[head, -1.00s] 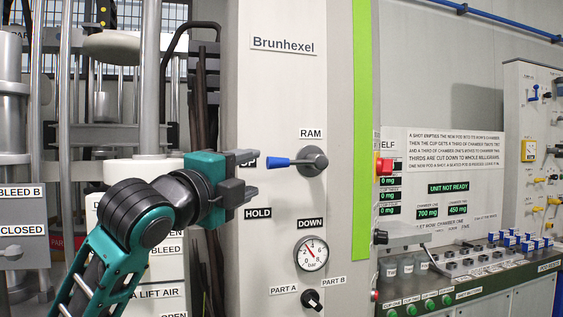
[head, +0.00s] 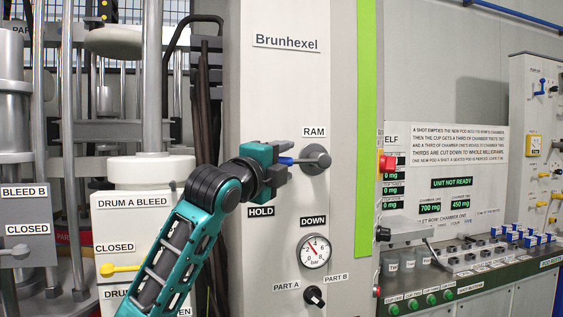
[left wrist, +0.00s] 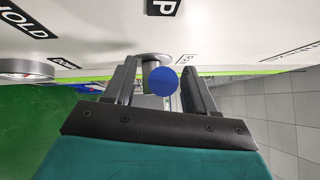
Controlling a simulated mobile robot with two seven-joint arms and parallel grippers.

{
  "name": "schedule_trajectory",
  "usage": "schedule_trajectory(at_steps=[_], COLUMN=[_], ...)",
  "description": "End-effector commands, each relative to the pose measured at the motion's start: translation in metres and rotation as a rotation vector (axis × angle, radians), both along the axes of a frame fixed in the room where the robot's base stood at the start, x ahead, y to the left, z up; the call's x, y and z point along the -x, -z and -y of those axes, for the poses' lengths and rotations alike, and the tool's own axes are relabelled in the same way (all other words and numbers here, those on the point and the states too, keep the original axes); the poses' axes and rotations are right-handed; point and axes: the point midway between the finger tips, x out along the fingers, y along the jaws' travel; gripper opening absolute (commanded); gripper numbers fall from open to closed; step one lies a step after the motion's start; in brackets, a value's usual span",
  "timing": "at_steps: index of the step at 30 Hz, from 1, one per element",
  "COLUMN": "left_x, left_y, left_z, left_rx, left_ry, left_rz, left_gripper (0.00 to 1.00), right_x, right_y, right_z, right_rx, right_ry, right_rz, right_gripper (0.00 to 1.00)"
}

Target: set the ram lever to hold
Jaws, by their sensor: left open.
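The ram lever (head: 316,159) is on the pale Brunhexel panel under the RAM label (head: 314,132). It has a grey round hub and a blue grip pointing left, level with the hub. The HOLD label (head: 261,211) is down and left of the hub; the DOWN label (head: 313,221) is below it. My left gripper (head: 290,159) is open at the blue grip and hides part of it. In the left wrist view the blue grip (left wrist: 163,82) shows end-on between the two open fingers (left wrist: 160,70), with a gap on each side. My right gripper is out of view.
A pressure gauge (head: 313,251) and a PART A/PART B knob (head: 314,296) are lower on the panel. Left stands the DRUM A BLEED box (head: 140,225) with a yellow lever (head: 120,268). Right is a console with cups and buttons (head: 432,300).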

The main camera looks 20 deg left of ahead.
Motion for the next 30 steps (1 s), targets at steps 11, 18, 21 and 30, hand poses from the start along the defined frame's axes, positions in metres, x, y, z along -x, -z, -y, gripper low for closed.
schedule_trajectory(at_steps=[11,18,21,30], left_x=[0.0003,0.0003,0.0003,0.0002], left_y=[0.0001,0.0002,0.0003,0.0016], left_z=[-0.0003,-0.0004,-0.0004,-0.0005], left_rx=[0.001,0.001,0.001,0.005], left_ry=[0.000,0.000,0.000,-0.001], left_rz=[-0.001,-0.001,-0.001,0.001], left_gripper=[0.26,0.03,0.00,0.00], right_x=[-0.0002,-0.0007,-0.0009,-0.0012], right_y=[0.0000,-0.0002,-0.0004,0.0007], right_z=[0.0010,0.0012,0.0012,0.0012], right_rx=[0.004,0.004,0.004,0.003], right_ry=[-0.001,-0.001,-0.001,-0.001], right_rz=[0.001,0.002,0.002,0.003], right_gripper=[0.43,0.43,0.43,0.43])
